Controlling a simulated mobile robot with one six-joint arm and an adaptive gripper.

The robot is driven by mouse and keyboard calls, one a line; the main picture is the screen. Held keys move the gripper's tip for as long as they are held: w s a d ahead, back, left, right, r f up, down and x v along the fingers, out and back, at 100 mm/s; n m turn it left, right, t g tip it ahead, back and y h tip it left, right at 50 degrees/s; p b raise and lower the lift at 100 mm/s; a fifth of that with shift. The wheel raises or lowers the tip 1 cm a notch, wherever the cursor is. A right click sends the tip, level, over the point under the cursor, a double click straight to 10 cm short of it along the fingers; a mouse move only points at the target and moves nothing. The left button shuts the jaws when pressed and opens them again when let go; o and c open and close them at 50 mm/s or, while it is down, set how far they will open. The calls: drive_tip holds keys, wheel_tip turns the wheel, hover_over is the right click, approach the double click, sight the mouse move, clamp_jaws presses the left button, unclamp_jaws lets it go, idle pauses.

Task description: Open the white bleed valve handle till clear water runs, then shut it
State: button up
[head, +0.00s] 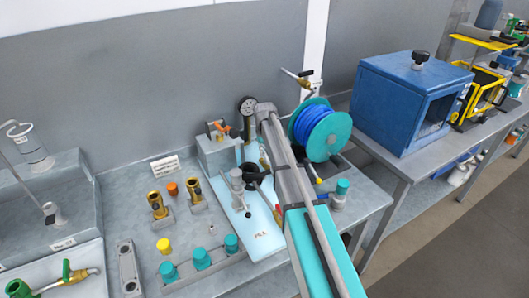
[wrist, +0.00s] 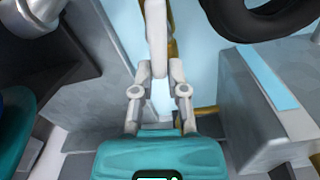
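The white bleed valve handle (wrist: 156,35) stands upright in the middle of the wrist view, its lower end between my fingers. My gripper (wrist: 160,72) has a grey finger close against each side of it and appears shut on it. A brass-coloured pipe (wrist: 172,48) shows partly behind the handle. No running water can be made out. In the head view my arm hides the gripper and the handle. A pressure gauge (head: 248,106) and an orange-handled valve (head: 219,128) stand just left of my arm.
A blue hose reel (head: 322,131) stands close right of my arm. A black ring (wrist: 258,18) and a grey block (wrist: 262,105) are near my gripper on the right. Brass fittings (head: 157,205) and teal caps (head: 202,259) stand on the bench, left. A blue cabinet (head: 400,105) is farther right.

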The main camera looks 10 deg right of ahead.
clamp_jaws()
drive_tip(key=shift+a+n, duration=0.2)
drive_tip(key=shift+n, duration=0.5)
drive_tip(key=o, duration=0.7)
unclamp_jaws()
drive_tip(key=shift+d, duration=0.1)
